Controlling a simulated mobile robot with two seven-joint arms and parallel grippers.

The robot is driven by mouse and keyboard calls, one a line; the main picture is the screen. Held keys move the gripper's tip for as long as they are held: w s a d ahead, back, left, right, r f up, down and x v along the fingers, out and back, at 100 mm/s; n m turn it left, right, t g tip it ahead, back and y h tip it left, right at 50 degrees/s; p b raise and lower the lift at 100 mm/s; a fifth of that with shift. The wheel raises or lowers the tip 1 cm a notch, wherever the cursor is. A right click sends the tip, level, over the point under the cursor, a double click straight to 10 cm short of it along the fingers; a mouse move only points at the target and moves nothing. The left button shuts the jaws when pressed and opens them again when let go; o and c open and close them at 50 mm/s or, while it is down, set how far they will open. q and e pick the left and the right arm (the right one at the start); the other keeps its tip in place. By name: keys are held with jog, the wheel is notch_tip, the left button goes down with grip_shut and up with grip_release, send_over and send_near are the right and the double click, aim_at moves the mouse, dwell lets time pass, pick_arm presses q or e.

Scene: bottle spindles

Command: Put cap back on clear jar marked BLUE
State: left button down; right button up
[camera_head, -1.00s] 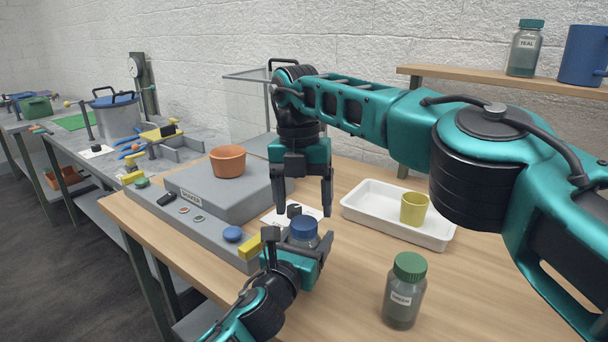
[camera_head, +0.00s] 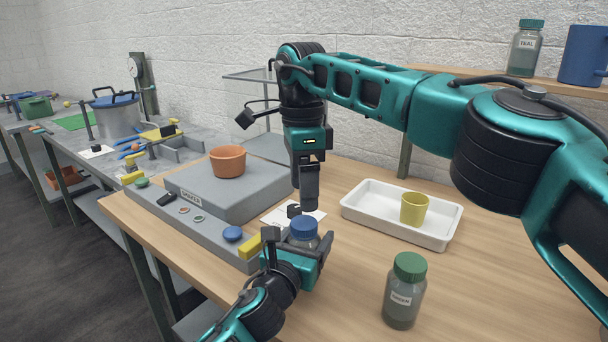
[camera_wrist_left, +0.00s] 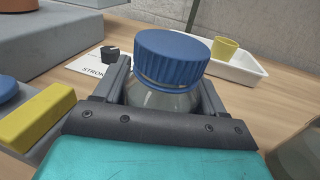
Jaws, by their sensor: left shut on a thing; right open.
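A clear jar (camera_head: 303,242) with a ribbed blue cap (camera_head: 303,227) on its mouth stands upright in my left gripper (camera_head: 296,250). That gripper is shut on the jar's body. In the left wrist view the cap (camera_wrist_left: 172,57) covers the mouth of the jar (camera_wrist_left: 163,99); I cannot tell how tightly it sits. No label shows on this jar. My right gripper (camera_head: 309,203) is open and points down just above and behind the cap, apart from it. It shows edge-on, one finger largely hiding the other.
A green-capped jar (camera_head: 404,291) stands at front right. A white tray (camera_head: 360,215) holds a yellow cup (camera_head: 414,208). At left are a grey shaker (camera_head: 220,201) with a terracotta pot (camera_head: 228,161), a flat blue disc (camera_head: 232,234) and a yellow block (camera_head: 250,246).

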aim_at(304, 222)
jog(key=n, duration=0.4)
jog(key=shift+r, duration=0.35)
jog(key=n, duration=0.4)
jog(key=shift+r+n, duration=0.3)
jog(key=shift+r, duration=0.05)
jog(key=shift+f, duration=4)
